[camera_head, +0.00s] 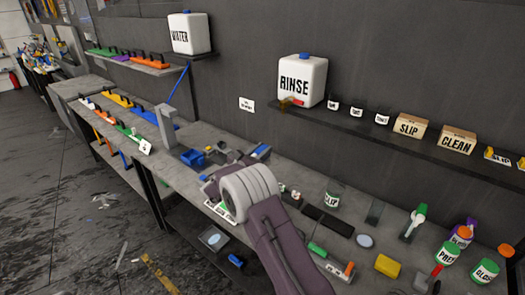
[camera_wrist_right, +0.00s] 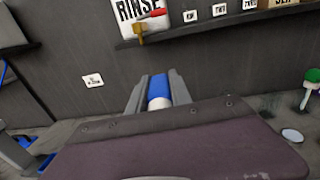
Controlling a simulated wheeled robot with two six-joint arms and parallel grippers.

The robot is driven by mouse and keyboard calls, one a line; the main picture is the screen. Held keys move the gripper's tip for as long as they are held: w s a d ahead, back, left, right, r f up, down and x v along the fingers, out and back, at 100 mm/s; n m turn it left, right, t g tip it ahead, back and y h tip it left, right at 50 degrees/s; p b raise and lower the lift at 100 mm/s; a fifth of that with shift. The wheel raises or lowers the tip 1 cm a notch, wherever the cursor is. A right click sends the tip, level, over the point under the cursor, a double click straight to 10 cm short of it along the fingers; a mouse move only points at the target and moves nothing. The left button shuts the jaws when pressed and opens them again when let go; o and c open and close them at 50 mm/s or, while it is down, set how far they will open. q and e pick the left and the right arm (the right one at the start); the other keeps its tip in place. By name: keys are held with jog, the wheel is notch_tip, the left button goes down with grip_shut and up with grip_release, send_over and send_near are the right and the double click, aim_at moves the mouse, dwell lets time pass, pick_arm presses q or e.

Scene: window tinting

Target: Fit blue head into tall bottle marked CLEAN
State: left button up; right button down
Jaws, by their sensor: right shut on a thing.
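My right gripper (camera_head: 259,153) reaches over the bench, its wrist covering part of the bench below. It is shut on a blue piece with a white part, seen between the two grey fingers in the right wrist view (camera_wrist_right: 158,92); this looks like the blue head (camera_wrist_right: 158,86). The blue also shows at the fingertips in the head view (camera_head: 262,151). I cannot make out a tall bottle marked CLEAN; my wrist may hide it. My left gripper is not in view.
A cardboard box marked CLEAN (camera_head: 457,141) stands on the wall shelf near a white RINSE tank (camera_head: 301,82). A grey post (camera_head: 167,126) and blue holder (camera_head: 194,158) stand left of my gripper. A SLIP jar (camera_head: 333,196) and several other jars crowd the bench's right.

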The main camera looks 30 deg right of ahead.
jog(key=shift+f, duration=0.15)
notch_tip(320, 180, down, 12)
jog(key=b, duration=1)
jog(key=shift+r, duration=0.25)
dwell(2.0)
jog(key=c, duration=1.1)
grip_release()
